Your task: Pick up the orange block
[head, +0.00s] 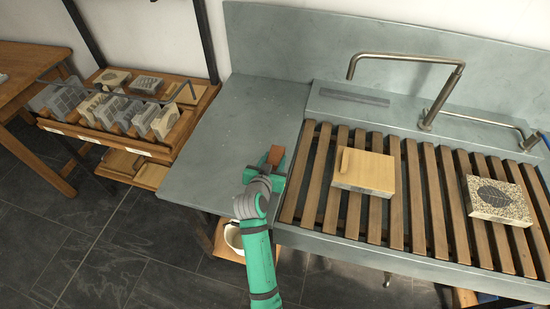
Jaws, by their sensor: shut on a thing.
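The orange block (275,154) shows as a small orange-brown piece at the far end of my gripper (271,162), over the grey counter left of the slatted rack. My gripper is shut on the block. The gripper hides part of it, and I cannot tell whether it touches the counter or is held just above it. My green arm reaches up to it from the bottom of the head view.
The slatted wooden rack (407,200) holds a pale wooden block (364,171) and a speckled leaf-printed slab (497,199). A bent metal tap (440,95) stands behind. Bare grey counter (225,150) lies to the left. A wooden shelf of several stones (125,110) stands farther left.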

